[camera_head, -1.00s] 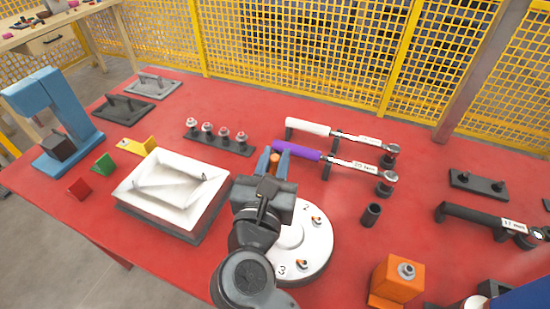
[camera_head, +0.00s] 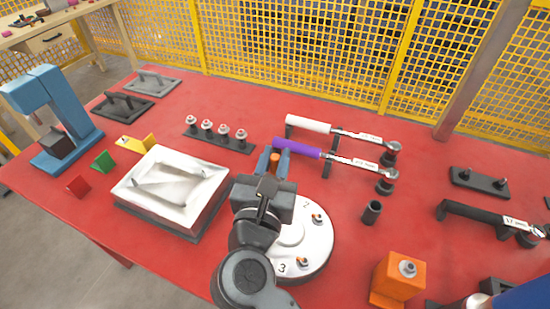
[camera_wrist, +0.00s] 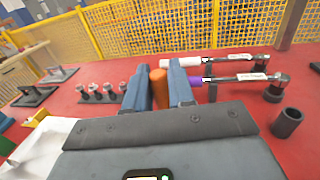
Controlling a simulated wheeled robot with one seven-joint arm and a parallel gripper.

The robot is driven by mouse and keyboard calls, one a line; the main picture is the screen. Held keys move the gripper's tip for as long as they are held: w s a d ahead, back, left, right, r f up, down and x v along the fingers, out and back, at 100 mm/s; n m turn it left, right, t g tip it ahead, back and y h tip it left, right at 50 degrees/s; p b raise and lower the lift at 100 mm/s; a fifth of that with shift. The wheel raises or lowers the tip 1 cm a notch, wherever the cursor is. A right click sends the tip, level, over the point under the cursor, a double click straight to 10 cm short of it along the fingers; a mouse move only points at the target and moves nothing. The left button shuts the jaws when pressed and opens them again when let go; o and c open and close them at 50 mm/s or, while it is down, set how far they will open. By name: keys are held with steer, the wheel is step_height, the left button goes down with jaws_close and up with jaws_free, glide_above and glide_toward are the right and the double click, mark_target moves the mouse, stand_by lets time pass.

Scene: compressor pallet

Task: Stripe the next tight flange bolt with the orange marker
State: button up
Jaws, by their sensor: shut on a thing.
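My gripper (camera_head: 275,163) is shut on the orange marker (camera_head: 275,158), which stands upright between the blue fingers. In the wrist view, the marker (camera_wrist: 159,88) shows between the fingertips; its tip is hidden. The round white flange (camera_head: 322,240) lies below and nearer than the fingers, partly covered by my arm. Bolt 2 (camera_head: 317,217) and bolt 3 (camera_head: 302,262) show on its right side, each with some orange on it. Any other bolts are hidden behind my arm. The marker's height above the flange is hard to tell.
Behind the gripper lie a purple-handled wrench (camera_head: 298,149) and a white-handled wrench (camera_head: 308,124) on stands. A white tray (camera_head: 125,192) is at left, a bolt rack (camera_head: 222,141) behind it. A dark socket (camera_head: 371,212) and an orange block (camera_head: 396,278) stand at right.

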steer(key=shift+f, duration=0.1)
stand_by(0.3)
steer(key=shift+r+p, duration=2.2)
steer(key=shift+r, duration=0.3)
